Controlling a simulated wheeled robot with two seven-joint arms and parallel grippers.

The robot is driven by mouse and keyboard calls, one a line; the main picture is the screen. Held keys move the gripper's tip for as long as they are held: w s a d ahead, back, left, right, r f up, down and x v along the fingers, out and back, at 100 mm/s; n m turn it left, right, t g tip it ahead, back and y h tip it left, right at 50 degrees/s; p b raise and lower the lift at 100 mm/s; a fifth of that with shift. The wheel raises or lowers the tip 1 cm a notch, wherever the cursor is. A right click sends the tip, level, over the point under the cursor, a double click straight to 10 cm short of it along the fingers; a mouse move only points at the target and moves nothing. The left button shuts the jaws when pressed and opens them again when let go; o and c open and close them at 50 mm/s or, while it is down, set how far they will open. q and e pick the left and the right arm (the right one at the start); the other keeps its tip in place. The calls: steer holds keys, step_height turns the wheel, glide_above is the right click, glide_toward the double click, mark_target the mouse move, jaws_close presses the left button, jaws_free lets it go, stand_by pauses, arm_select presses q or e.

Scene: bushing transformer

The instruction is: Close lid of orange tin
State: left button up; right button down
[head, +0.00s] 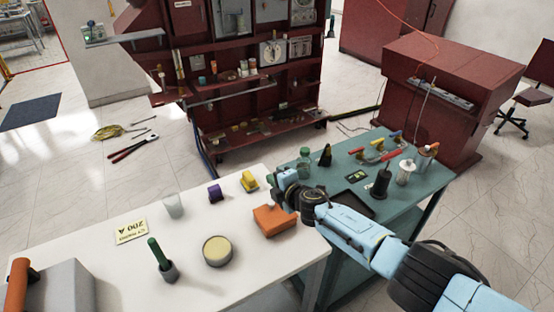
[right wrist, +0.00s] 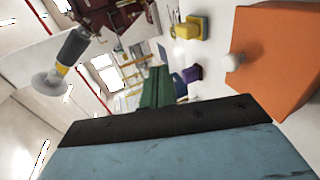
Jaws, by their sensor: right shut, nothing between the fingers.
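The orange tin (head: 274,219) sits on the white table's right part, near its edge. In the right wrist view the orange tin (right wrist: 272,55) fills the upper right, with a small white knob (right wrist: 232,62) on its side. I cannot tell how far its lid stands open. My right gripper (head: 279,179) is just behind the tin, apart from it, with its fingertips hard to see in the head view. My left gripper is in neither view.
On the white table (head: 90,248) stand a yellow block (head: 249,181), a purple roll (head: 215,193), a glass (head: 173,206), a round tin (head: 217,251) and a green-handled tool (head: 160,258). The teal table (head: 345,235) on the right holds tools and bottles. A red shelf unit stands behind.

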steer(key=shift+r, duration=0.35)
steer(key=shift+s+d+r, duration=0.1)
steer(key=shift+s, duration=0.2)
steer(key=shift+r, duration=3.6)
steer(key=s+a+f+m+g+h, duration=0.1)
steer(key=s+a+f+m, duration=0.1)
steer(key=s+m, duration=0.45)
steer(key=s+a+f+m, duration=0.2)
steer(key=s+f+m, duration=0.1)
steer(key=s, duration=0.6)
steer(key=s+d+f+m+g+h, duration=0.2)
steer(key=s+d+m+g+h, duration=0.35)
steer(key=s+d, duration=0.9)
steer(key=s+d+f+m+g+h, duration=0.2)
steer(key=s+d+m, duration=0.6)
steer(key=s+d, duration=0.6)
step_height(320, 180, down, 31)
steer(key=b, duration=0.9)
steer(key=s+d+f+b, duration=0.1)
steer(key=s+f+b, duration=0.2)
steer(key=s+f, duration=0.2)
steer(key=s+d+f+g+b, duration=0.1)
steer(key=s+f+b, duration=0.2)
steer(key=f, duration=0.9)
steer(key=s+d+f+g+b, duration=0.1)
steer(key=s+f+b, duration=0.2)
steer(key=s+f, duration=0.6)
steer(key=shift+d+f+n, duration=0.2)
steer(key=shift+d+n, duration=0.05)
steer(key=shift+n, duration=0.05)
